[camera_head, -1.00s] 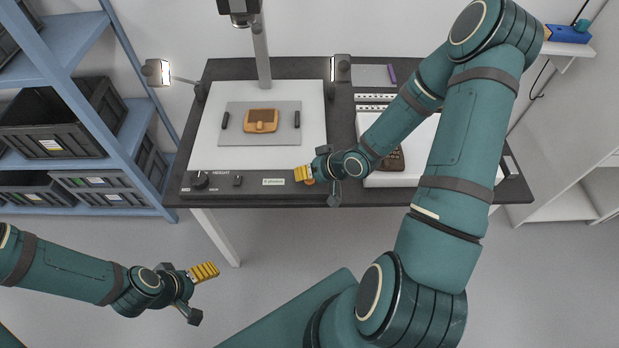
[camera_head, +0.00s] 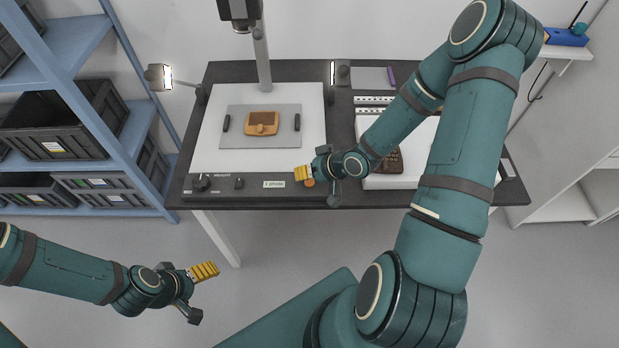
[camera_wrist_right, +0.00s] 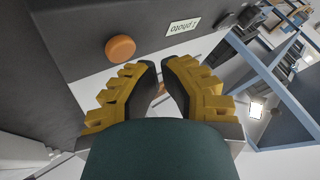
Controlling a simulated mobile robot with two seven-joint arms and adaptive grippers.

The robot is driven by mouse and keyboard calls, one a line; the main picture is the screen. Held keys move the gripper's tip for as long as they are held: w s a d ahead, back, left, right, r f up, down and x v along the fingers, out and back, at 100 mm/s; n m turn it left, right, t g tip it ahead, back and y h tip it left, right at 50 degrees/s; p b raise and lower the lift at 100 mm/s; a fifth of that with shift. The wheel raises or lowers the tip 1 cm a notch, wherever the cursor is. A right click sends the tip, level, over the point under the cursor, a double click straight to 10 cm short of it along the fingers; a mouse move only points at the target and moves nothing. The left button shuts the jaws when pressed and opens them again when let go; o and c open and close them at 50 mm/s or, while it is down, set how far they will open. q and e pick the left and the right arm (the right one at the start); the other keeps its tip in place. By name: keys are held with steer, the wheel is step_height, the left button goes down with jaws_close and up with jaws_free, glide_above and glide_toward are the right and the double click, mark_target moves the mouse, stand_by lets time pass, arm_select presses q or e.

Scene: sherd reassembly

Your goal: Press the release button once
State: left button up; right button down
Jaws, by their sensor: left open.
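The round orange button (camera_head: 309,182) sits on the front panel of the dark workbench, right of a white label. It shows clear in the right wrist view (camera_wrist_right: 120,48), up and left of my fingertips. My right gripper (camera_head: 300,173) is at the bench's front edge, just beside the button in the head view. In the right wrist view its yellow fingers (camera_wrist_right: 159,64) converge with their tips close together, holding nothing. I see no contact with the button. My left gripper (camera_head: 213,268) is open and empty over the floor, away from the bench.
A brown sherd piece (camera_head: 262,123) lies on a grey mat (camera_head: 235,133) between dark pegs. A darker brown piece (camera_head: 389,162) is partly hidden by my right arm. A knob (camera_head: 201,183) and a small switch (camera_head: 239,183) share the panel. A blue shelf (camera_head: 135,125) stands left.

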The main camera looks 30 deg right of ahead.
mark_target(305, 183)
stand_by(0.3)
step_height(305, 183, up, 5)
steer(key=p, duration=0.4)
steer(key=shift+r+p, duration=0.1)
steer(key=shift+p, duration=0.3)
arm_select(q)
step_height(305, 183, up, 5)
steer(key=shift+f, duration=0.1)
arm_select(e)
steer(key=shift+a, duration=0.1)
arm_select(q)
steer(key=shift+w+a+f+b, duration=0.1)
steer(key=shift+w+f+b, duration=0.55)
steer(key=shift+f+b, duration=0.3)
arm_select(e)
steer(key=s+a+f+g, duration=0.2)
steer(key=s+a+f, duration=0.1)
steer(key=a, duration=0.5)
steer(key=s+a+f+g+h, duration=0.1)
steer(key=s+a+f+g, duration=0.2)
steer(key=s+a, duration=0.3)
steer(key=shift+s+a+f+g, duration=0.15)
steer(key=shift+a+f+g, duration=0.25)
steer(key=shift+a, duration=0.6)
steer(key=shift+f, duration=0.1)
